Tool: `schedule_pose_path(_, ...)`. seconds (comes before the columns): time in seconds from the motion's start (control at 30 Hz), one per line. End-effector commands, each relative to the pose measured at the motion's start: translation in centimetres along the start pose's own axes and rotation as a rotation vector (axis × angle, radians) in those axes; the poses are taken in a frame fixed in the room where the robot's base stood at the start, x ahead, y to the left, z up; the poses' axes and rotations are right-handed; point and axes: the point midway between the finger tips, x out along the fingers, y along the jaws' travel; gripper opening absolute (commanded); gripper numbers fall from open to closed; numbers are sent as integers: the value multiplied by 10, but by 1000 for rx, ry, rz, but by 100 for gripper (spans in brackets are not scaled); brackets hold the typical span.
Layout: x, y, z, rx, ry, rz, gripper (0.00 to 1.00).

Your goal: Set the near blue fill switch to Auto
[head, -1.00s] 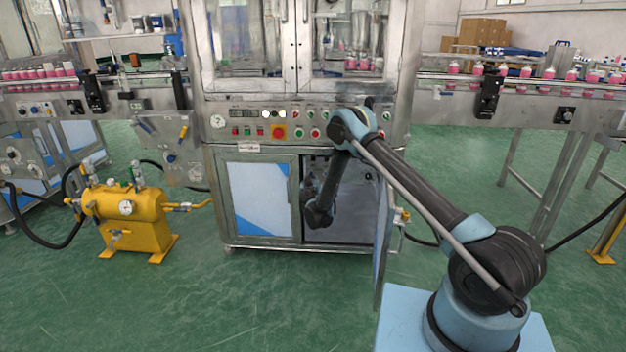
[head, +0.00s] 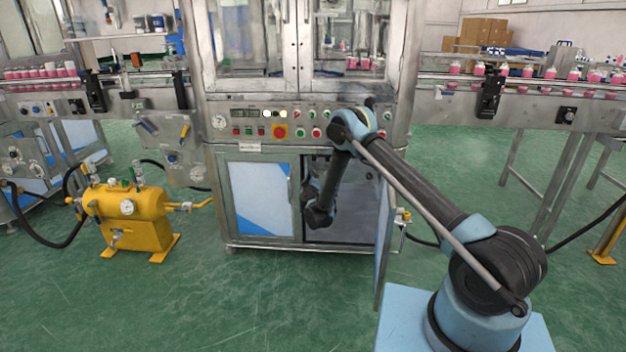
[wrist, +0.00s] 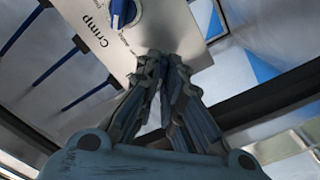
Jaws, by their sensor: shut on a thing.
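In the wrist view my gripper (wrist: 165,62) is shut, its fingertips together at the face of a pale panel (wrist: 160,30) inside the cabinet. The fingers hide what is between them; from its place on the panel it appears to be the near blue fill switch, whose setting I cannot read. A second blue knob (wrist: 124,12), beside the printed word "Crimp", stands clear of the fingers at the top of the panel. In the head view my arm reaches into the open right compartment (head: 345,228) of the machine, and the gripper and panel are hidden there.
The cabinet's open door (head: 382,240) stands close to the right of my arm. The closed left door (head: 258,198) is beside the opening. Blue rods (wrist: 60,60) run left of the panel. A yellow tank (head: 128,212) stands on the floor at the left.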

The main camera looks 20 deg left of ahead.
Motion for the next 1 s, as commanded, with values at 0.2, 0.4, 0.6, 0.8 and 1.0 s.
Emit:
schedule_pose_path(0.2,0,0,1,-8,-2,0,0)
schedule_pose_path(0.4,0,0,1,-8,-1,0,0)
schedule_pose_path(0.6,0,0,0,-8,0,0,28)
schedule_pose_path(0.8,0,0,0,-7,0,0,28)
schedule_pose_path(1.0,0,0,0,39,1,-1,28)
